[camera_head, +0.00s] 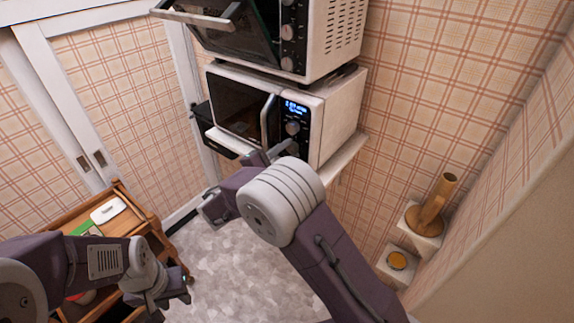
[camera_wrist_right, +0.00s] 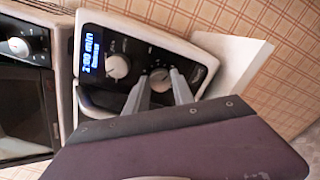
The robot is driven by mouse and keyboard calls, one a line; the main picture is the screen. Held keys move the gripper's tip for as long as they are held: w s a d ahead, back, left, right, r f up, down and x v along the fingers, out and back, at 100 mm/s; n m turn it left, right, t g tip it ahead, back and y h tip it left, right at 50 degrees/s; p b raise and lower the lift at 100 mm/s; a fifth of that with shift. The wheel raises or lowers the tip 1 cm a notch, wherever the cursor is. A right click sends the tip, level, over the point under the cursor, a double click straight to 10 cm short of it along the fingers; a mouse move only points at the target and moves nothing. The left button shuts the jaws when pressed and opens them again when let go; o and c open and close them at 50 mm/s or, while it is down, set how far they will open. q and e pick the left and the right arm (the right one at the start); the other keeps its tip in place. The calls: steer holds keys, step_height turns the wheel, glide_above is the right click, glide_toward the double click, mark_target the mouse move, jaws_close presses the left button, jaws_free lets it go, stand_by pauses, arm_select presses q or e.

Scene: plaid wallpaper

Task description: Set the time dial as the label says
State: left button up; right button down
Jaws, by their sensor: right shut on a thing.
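The microwave (camera_head: 340,112) stands on a wall shelf, with a lit blue display (camera_head: 295,107) and two round dials on its black panel. In the right wrist view, the display (camera_wrist_right: 90,53) seems to read "2:00 min" over a smaller line that I cannot read surely. The dial nearer the display (camera_wrist_right: 117,66) is free. My right gripper (camera_wrist_right: 157,84) has its two fingers around the dial farther from the display (camera_wrist_right: 160,79), shut on it. In the head view, the right arm partly hides this lower dial. My left gripper (camera_head: 168,287) is low at the left, away from the microwave; its jaw opening is unclear.
A toaster oven (camera_head: 335,35) with its door open sits above the microwave. The microwave's door handle (camera_head: 268,122) is close beside my right gripper. A wooden cart (camera_head: 120,222) stands at the lower left. Small wall shelves hold a brown object (camera_head: 437,205) at the right.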

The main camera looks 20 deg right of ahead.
steer(key=m+b, duration=0.3)
steer(key=b, duration=0.2)
steer(key=f+m+b, duration=0.1)
steer(key=m+b, duration=0.2)
steer(key=b, duration=0.3)
steer(key=m+b, duration=0.4)
steer(key=b, duration=0.2)
steer(key=shift+f, duration=0.15)
steer(key=m+b, duration=0.6)
steer(key=b, duration=0.1)
steer(key=m+b, duration=0.3)
steer(key=b, duration=0.1)
steer(key=shift+r, duration=0.3)
steer(key=m+b, duration=0.2)
steer(key=shift+r+m, duration=0.1)
steer(key=shift+m, duration=0.3)
steer(key=m+b, duration=0.1)
steer(key=m, duration=0.2)
steer(key=shift+w+m+b, duration=0.1)
steer(key=shift+m+b, duration=0.2)
steer(key=shift+b, duration=0.05)
steer(key=m+b, duration=0.1)
steer(key=m, duration=0.2)
steer(key=shift+r, duration=0.2)
steer(key=shift+m, duration=1.3)
steer(key=shift+r, duration=0.1)
